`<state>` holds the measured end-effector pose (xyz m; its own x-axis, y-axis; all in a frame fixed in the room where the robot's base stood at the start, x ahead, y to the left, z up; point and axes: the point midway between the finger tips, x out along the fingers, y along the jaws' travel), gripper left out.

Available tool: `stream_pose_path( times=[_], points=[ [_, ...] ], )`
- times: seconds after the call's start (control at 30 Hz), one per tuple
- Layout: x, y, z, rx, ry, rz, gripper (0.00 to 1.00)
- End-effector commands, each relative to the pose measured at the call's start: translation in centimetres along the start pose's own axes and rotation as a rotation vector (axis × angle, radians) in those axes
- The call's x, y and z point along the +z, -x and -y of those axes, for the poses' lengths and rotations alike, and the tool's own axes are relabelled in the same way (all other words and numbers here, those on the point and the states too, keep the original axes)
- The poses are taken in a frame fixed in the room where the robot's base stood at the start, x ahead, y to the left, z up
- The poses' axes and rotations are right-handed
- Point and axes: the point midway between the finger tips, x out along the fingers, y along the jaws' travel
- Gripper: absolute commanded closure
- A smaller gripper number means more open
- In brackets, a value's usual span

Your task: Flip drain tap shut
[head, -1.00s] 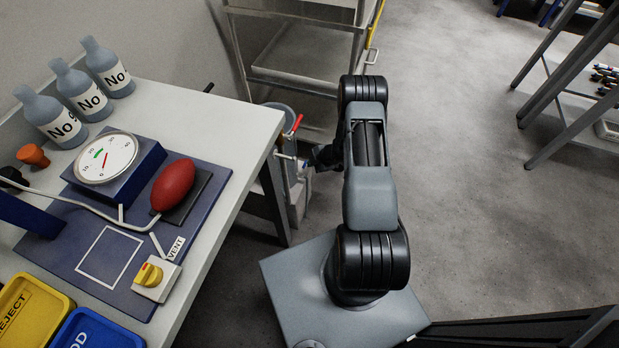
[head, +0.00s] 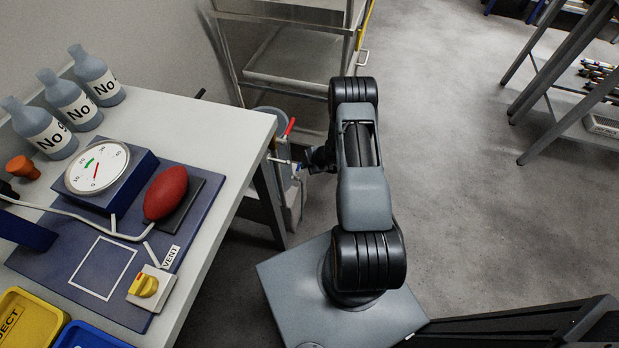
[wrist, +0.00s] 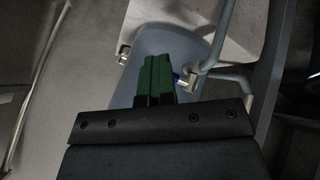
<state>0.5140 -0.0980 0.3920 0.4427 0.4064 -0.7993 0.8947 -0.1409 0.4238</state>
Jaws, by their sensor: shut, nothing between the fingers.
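A grey vessel (head: 268,122) stands beside the bench, with pipes and a red-handled lever (head: 290,126) on its side. Lower down is a small fitting with a blue part (head: 295,168), close to my gripper (head: 307,166), which is dark and partly hidden by my arm in the head view. In the wrist view, the green fingers of my gripper (wrist: 155,78) are shut together and empty. A blue part on a metal fitting (wrist: 180,79) lies just right of the fingers; I cannot tell whether they touch. I cannot tell from these views which way the drain tap's lever is turned.
The bench (head: 225,135) is at the left, with a gauge (head: 97,168), red bulb (head: 166,192), vent valve (head: 150,287) and several bottles (head: 98,77). A metal rack (head: 290,70) stands behind the vessel. The floor (head: 450,170) to the right is open.

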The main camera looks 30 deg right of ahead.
Motion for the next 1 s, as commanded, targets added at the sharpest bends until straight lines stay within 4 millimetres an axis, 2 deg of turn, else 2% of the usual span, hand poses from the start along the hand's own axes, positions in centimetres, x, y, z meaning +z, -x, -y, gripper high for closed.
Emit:
stream_pose_path(
  times=[0.07, 0.3, 0.5, 0.7, 1.0],
  points=[
    [0.0, 0.1, -0.4, 0.009, 0.005, -0.006, 1.00],
    [2.3, 2.1, 1.0, 0.003, 0.005, -0.004, 1.00],
    [2.9, 6.0, -0.9, 0.003, 0.011, -0.003, 1.00],
    [3.5, 8.8, -2.1, 0.000, 0.011, -0.004, 1.00],
    [4.0, 10.7, -2.9, -0.003, 0.012, -0.005, 1.00]
  ],
)
